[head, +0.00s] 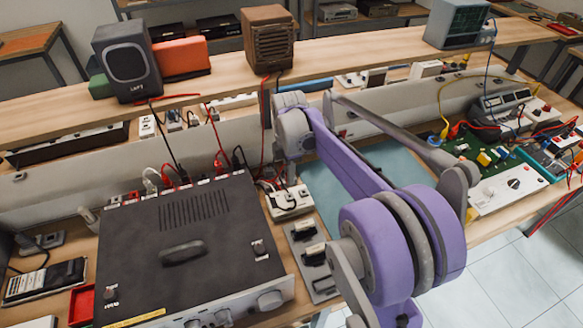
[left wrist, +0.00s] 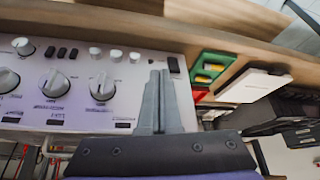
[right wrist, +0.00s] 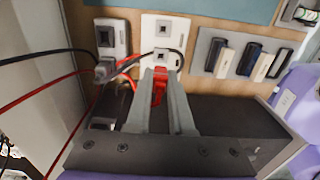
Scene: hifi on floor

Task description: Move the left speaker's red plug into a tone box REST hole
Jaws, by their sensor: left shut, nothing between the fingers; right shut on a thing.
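My right gripper (right wrist: 160,72) is shut on a red plug (right wrist: 159,87), which shows between its fingers in the right wrist view. The plug is just below a white box (right wrist: 162,28) with a square black-centred fitting, possibly the tone box; its holes cannot be made out. Whether plug and box touch is unclear. In the head view a small white box (head: 288,203) lies right of the amplifier (head: 185,240). The left speaker (head: 126,60) is black and stands on the shelf. My left gripper (left wrist: 158,100) is shut and empty over a pale knob panel (left wrist: 75,90).
A second box (right wrist: 112,38) stands beside the white one, with a grey plug (right wrist: 104,70) near it. Red and black cables cross at left. A switch plate (right wrist: 245,57) lies at right. A brown speaker (head: 268,38) stands on the shelf. A blue mat (head: 325,190) is partly covered by my arm.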

